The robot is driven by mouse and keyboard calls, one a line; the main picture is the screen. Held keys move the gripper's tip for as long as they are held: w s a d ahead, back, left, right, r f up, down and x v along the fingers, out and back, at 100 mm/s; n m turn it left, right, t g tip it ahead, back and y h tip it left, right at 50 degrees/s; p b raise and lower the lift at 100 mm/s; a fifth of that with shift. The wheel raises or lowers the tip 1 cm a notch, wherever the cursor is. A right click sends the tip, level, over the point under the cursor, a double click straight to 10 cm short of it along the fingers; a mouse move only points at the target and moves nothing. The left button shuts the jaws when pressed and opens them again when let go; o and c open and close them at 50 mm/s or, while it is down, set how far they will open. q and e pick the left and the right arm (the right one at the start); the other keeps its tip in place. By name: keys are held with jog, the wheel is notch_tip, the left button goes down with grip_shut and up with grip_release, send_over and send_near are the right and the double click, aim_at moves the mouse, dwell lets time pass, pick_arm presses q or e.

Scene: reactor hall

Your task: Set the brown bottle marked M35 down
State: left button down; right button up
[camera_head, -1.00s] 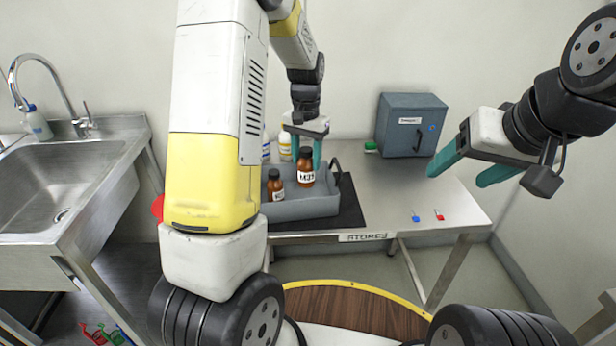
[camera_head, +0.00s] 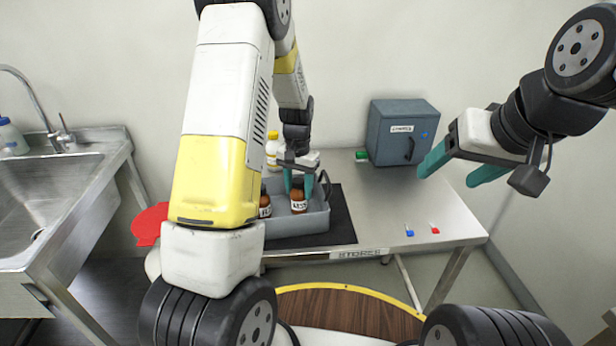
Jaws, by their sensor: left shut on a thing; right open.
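The brown bottle marked M35 (camera_head: 299,205) is upright, with a white label, inside the grey tray (camera_head: 319,222). My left gripper (camera_head: 298,188) is shut on its upper part from above. The tray wall hides the bottle's foot, so I cannot tell whether it touches the tray floor. A second brown bottle (camera_head: 265,208) stands to the left in the tray, partly hidden by my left arm. My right gripper (camera_head: 450,176) is open and empty, above the right part of the table.
The tray is on a black mat (camera_head: 343,226) on the steel table (camera_head: 384,202). A blue-grey cabinet (camera_head: 402,132) stands at the back. A white bottle with a yellow cap (camera_head: 273,150) is behind the tray. Small blue and red items lie on the right. A sink (camera_head: 50,195) is at left.

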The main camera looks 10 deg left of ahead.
pick_arm(q)
jog(key=shift+f, duration=0.3)
jog(key=shift+f, duration=0.1)
jog(key=c, duration=0.7)
grip_release()
